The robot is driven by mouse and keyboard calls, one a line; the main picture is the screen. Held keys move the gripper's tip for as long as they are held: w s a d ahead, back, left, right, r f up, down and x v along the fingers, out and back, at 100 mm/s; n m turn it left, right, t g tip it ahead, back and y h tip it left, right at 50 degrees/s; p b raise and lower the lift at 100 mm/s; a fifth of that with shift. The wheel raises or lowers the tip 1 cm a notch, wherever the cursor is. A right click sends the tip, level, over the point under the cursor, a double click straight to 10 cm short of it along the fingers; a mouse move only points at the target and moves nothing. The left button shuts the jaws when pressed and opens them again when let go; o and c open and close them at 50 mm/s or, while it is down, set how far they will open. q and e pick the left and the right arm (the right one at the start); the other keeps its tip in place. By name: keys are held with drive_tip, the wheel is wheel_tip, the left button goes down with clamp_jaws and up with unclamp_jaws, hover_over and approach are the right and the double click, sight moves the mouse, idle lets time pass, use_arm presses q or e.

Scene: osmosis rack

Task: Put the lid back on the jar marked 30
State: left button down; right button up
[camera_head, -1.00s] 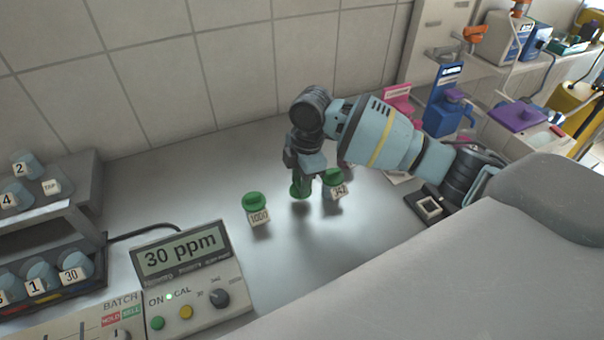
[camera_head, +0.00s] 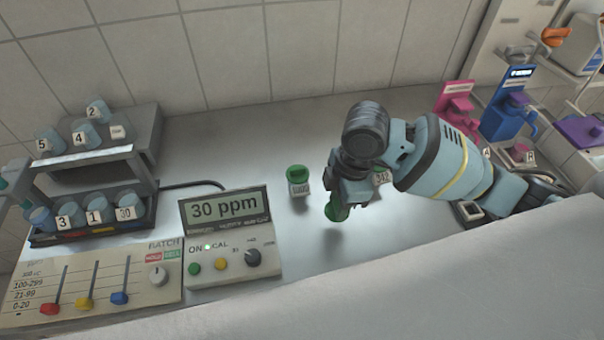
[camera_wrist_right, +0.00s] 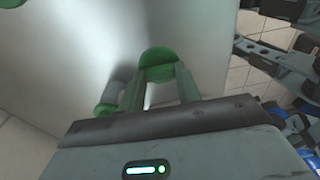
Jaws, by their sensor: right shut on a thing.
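My right gripper (camera_head: 338,208) is shut on a green lid and holds it above the table, in front of the other green-lidded jars. In the right wrist view the green lid (camera_wrist_right: 157,60) sits between the two fingertips. A jar marked 1000 (camera_head: 298,181) with a green lid stands to the left of the gripper. A jar marked 342 (camera_head: 381,178) is partly hidden behind my right arm. A blue-grey container marked 30 (camera_head: 125,212) stands in the lower rack row; I cannot tell whether an open jar marked 30 is hidden. My left gripper does not show.
A meter (camera_head: 229,235) reading 30 ppm and a batch panel (camera_head: 95,290) with sliders occupy the front left. A grey two-level rack (camera_head: 146,150) holds several numbered containers. Pink (camera_head: 458,103) and blue (camera_head: 508,105) devices stand at the right. The table behind the 1000 jar is clear.

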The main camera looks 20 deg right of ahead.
drive_tip(key=m, duration=0.1)
drive_tip(key=r+m, duration=0.1)
drive_tip(key=m, duration=0.1)
drive_tip(key=shift+d+r, duration=0.2)
drive_tip(key=shift+d, duration=0.1)
drive_tip(key=m, duration=0.1)
drive_tip(key=r+m, duration=0.1)
drive_tip(key=m, duration=0.1)
drive_tip(key=d+m, duration=0.1)
drive_tip(key=m, duration=0.1)
drive_tip(key=shift+r+t+h, duration=0.4)
drive_tip(key=r+m, duration=0.1)
drive_tip(key=m, duration=0.2)
drive_tip(key=d+r+m, duration=0.1)
drive_tip(key=m, duration=0.2)
drive_tip(key=r+m, duration=0.1)
drive_tip(key=m, duration=0.2)
drive_tip(key=shift+d+t+h, duration=0.3)
drive_tip(key=shift+d, duration=0.1)
drive_tip(key=shift+a, duration=0.1)
